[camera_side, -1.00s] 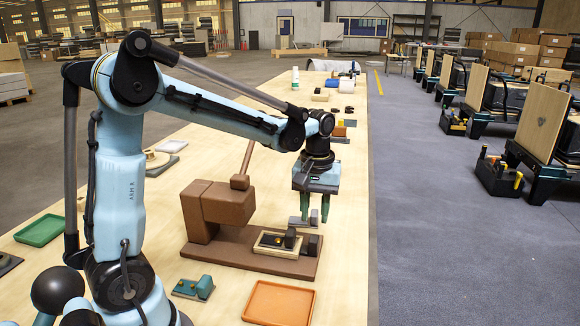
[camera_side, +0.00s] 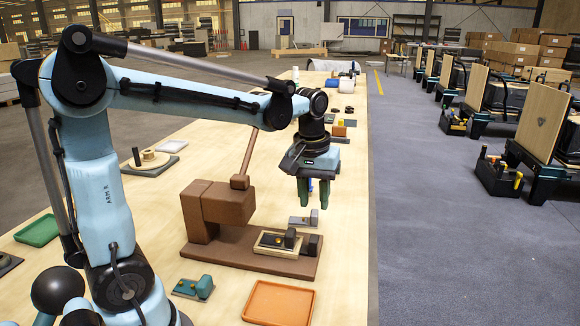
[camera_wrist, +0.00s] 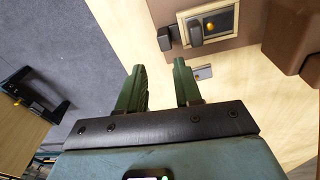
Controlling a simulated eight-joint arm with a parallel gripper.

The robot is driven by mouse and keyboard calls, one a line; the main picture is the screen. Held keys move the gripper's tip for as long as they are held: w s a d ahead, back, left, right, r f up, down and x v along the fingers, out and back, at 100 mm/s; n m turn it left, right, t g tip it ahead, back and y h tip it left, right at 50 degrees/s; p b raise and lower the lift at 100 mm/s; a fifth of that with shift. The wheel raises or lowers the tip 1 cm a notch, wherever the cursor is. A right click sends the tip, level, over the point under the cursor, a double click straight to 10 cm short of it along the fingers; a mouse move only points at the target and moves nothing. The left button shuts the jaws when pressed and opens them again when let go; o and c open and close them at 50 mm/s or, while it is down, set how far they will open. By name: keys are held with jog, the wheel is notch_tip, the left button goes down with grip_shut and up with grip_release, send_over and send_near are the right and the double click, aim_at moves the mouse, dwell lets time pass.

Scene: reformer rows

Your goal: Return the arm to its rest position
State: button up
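My gripper (camera_side: 313,201) hangs above the wooden table (camera_side: 345,260), behind the brown fixture (camera_side: 222,238) in the side view. Its two green fingers are apart with nothing between them; the wrist view also shows my gripper (camera_wrist: 156,70) open and empty. A small grey plate with an upright block (camera_side: 303,220) lies on the table below the fingers. Part of the plate (camera_wrist: 203,73) shows past the right finger in the wrist view. The fixture's base holds a light frame with a dark insert (camera_side: 277,244) and a dark block on it.
An orange tray (camera_side: 280,302) and a small teal-and-tan part (camera_side: 194,288) lie near the front. A green tray (camera_side: 38,231) and a dark plate with a round spool (camera_side: 150,162) are at left. A slanted lever (camera_side: 247,155) rises from the fixture near my forearm.

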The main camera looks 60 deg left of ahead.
jog(key=s+d+f+m+t, duration=0.1)
jog(key=s+d+m+t, duration=0.5)
jog(key=s+m, duration=0.1)
jog(key=shift+s+f+m, duration=0.3)
jog(key=shift+s+f, duration=0.1)
jog(key=shift+s, duration=0.05)
